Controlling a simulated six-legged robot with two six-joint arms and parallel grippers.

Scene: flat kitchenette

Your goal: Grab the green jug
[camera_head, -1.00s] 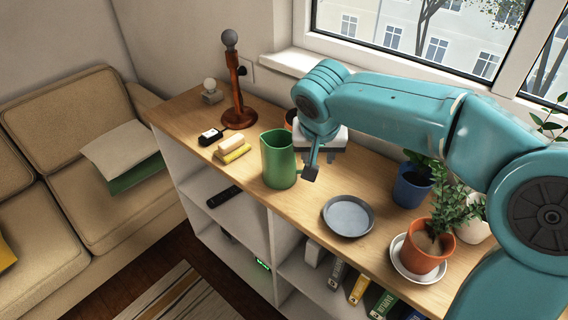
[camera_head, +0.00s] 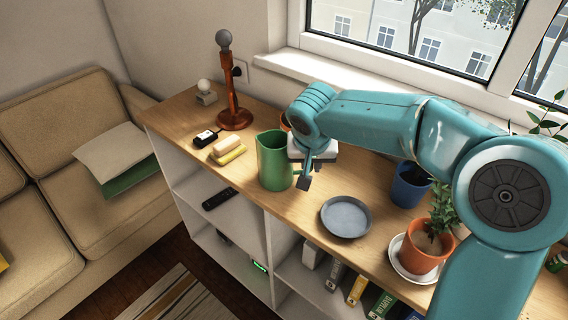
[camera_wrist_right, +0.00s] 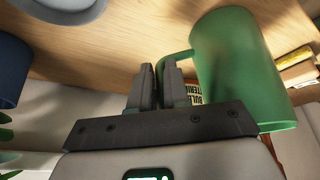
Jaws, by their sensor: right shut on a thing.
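The green jug (camera_head: 273,163) stands upright on the wooden top of the shelf unit, near its front edge. My right gripper (camera_head: 304,178) is at the jug's right side, where the handle is. In the right wrist view the jug (camera_wrist_right: 238,75) fills the upper right, and its curved handle runs in between the fingers of my right gripper (camera_wrist_right: 160,78). The fingers are shut on the handle. The handle's lower part is hidden by the fingers. My left gripper is not in view.
A grey plate (camera_head: 346,217) lies right of the jug. A sponge and soap (camera_head: 228,151), a small black item (camera_head: 204,138) and a lamp (camera_head: 234,115) stand to the left. Potted plants (camera_head: 422,252) and a blue pot (camera_head: 408,187) are at the right, near my arm.

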